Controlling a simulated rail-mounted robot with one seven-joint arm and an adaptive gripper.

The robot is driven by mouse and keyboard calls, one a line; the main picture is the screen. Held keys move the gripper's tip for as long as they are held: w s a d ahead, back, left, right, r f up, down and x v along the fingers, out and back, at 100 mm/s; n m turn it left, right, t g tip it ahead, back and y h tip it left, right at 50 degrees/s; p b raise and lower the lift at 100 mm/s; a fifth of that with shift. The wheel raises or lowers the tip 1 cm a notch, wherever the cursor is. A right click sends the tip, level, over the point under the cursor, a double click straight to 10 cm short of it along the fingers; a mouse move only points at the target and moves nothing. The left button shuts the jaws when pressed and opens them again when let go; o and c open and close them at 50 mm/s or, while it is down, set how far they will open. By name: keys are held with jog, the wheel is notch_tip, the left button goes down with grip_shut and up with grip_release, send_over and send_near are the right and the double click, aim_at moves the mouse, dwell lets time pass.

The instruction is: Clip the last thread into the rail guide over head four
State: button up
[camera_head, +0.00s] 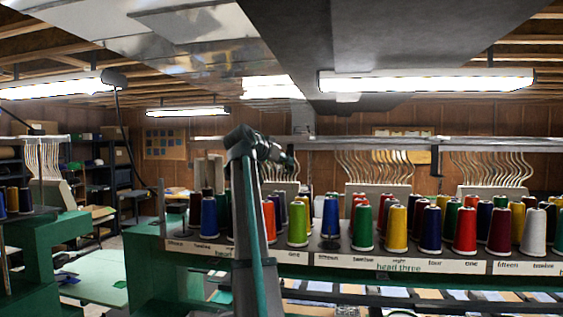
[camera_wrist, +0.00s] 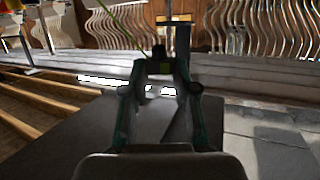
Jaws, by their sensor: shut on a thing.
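My gripper (camera_head: 286,160) is raised in front of the overhead rail (camera_head: 350,143), above the thread cones left of the picture's middle. In the wrist view my gripper (camera_wrist: 160,66) is shut, with a thin yellow-green thread (camera_wrist: 124,28) running from the top left edge to its fingertips. The pinched end is too small to make out. White wavy thread tubes (camera_wrist: 245,25) hang beyond the fingertips; they also show in the head view (camera_head: 380,167). A dark upright bracket (camera_wrist: 182,45) stands just behind the fingertips. I cannot tell which part is the guide over head four.
Rows of coloured cones, including a green cone (camera_head: 298,224), stand on the rack below. Its front strip reads "head three" (camera_head: 398,266); another label at left is partly hidden by my arm. A ceiling light (camera_head: 425,80) and metal duct (camera_head: 400,40) hang overhead.

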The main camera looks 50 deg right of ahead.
aim_at(286, 173)
jog(key=d, duration=0.1)
jog(key=w+d, duration=0.2)
jog(key=shift+d+f, duration=0.3)
jog(key=shift+d, duration=0.05)
jog(key=shift+f+b, duration=0.35)
jog(key=shift+f, duration=0.6)
jog(key=shift+f, duration=0.1)
dwell(0.4)
jog(key=o, duration=0.9)
